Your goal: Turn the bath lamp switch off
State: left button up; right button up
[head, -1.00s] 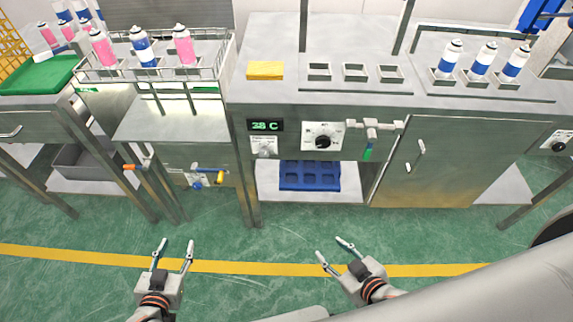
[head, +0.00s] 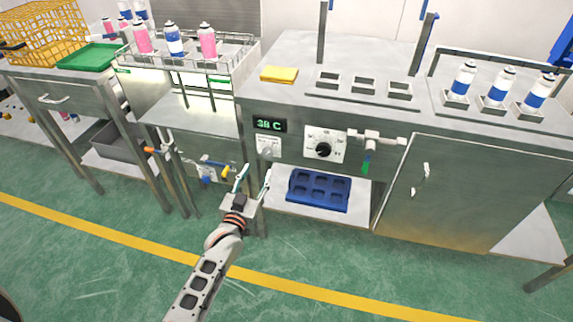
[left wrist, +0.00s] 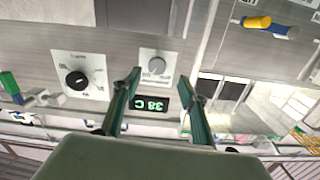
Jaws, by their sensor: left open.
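A small round grey knob on a white label plate (head: 268,147) sits on the metal front panel, below the green "38 C" display (head: 269,125). I take it for the bath lamp switch; its lettering is too small to read. It also shows in the left wrist view (left wrist: 156,66), between and beyond my fingertips. The bath interior (head: 205,112) to its left looks brightly lit. My left gripper (head: 254,179) is open and empty, just below the knob and apart from it. It also shows in the left wrist view (left wrist: 160,82). My right gripper is out of view.
A larger black dial (head: 323,150) and a valve with a green handle (head: 367,160) sit to the right on the panel. A yellow-handled valve (head: 228,173) is at the left. A blue tray (head: 318,190) lies on the shelf below. Spray cans stand above.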

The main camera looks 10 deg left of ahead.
aim_at(266, 155)
pick_arm(q)
jog(key=w, duration=0.2)
jog(key=w+b, duration=0.1)
jog(key=w, duration=0.1)
jog(key=w+b, duration=0.1)
jog(key=w, duration=0.2)
jog(key=shift+w+d+f, duration=0.1)
jog(key=shift+d, duration=0.3)
jog(key=shift+w+r, duration=0.2)
jog(key=shift+w, duration=0.3)
jog(key=c, duration=1.1)
